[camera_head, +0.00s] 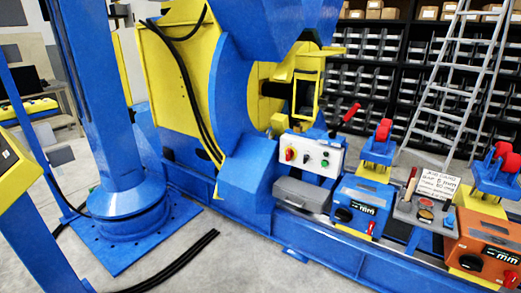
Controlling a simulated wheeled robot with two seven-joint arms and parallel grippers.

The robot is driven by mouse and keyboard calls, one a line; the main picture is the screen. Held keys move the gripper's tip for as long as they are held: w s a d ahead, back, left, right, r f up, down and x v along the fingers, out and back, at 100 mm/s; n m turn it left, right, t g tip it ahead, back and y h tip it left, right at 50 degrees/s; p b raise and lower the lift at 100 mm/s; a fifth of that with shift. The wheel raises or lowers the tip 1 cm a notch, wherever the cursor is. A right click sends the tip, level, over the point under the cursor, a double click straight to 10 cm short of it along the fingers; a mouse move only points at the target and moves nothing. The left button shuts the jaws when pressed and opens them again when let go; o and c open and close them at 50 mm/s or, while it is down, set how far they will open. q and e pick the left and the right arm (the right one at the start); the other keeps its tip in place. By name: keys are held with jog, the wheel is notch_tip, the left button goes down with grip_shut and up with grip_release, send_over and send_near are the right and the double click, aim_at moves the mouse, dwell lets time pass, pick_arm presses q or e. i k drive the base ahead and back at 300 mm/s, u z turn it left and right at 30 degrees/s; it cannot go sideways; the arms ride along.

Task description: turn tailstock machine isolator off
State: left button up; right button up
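A white control panel (309,156) is fixed on the blue machine near the middle of the view. On its left side is a red rotary knob on a yellow plate (290,154), which looks like an isolator switch. Its exact setting is too small to tell. To its right are a green button (325,163) and small dark and light controls. Neither of my grippers is in view, and nothing covers the panel.
A grey box (301,194) sits just below the panel. A blue column (105,100) stands left; cables cross the floor.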

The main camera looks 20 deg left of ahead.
aim_at(289, 153)
jog(key=i, duration=0.95)
jog(key=z, duration=0.35)
